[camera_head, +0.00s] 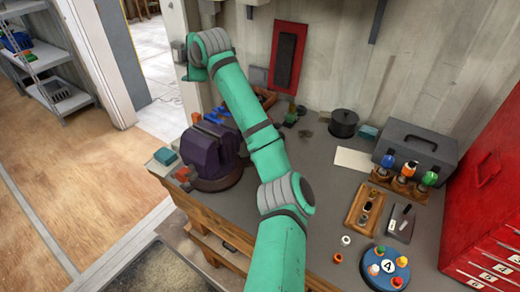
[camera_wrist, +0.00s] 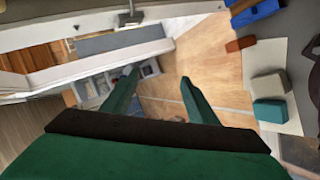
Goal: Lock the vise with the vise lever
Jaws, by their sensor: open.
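The vise (camera_head: 208,150) is a dark purple block on a round reddish-brown base, standing at the left part of the workbench in the head view. I cannot make out its lever in either view. My arm crosses just right of the vise and hides part of that side. In the head view my arm's far end is up and left of the vise, over the bench's back left end. In the wrist view my gripper (camera_wrist: 158,78) shows two green fingers, apart and empty, with floor and shelving beyond them. A dark shape at the right edge there is too cut off to name.
A teal block (camera_head: 165,156) sits at the bench's left edge; it also shows in the wrist view (camera_wrist: 270,111). A black pot (camera_head: 343,123), grey toolbox (camera_head: 417,150), wooden tray (camera_head: 365,205) and blue round holder (camera_head: 386,268) stand to the right. A red cabinet (camera_head: 490,190) bounds the right.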

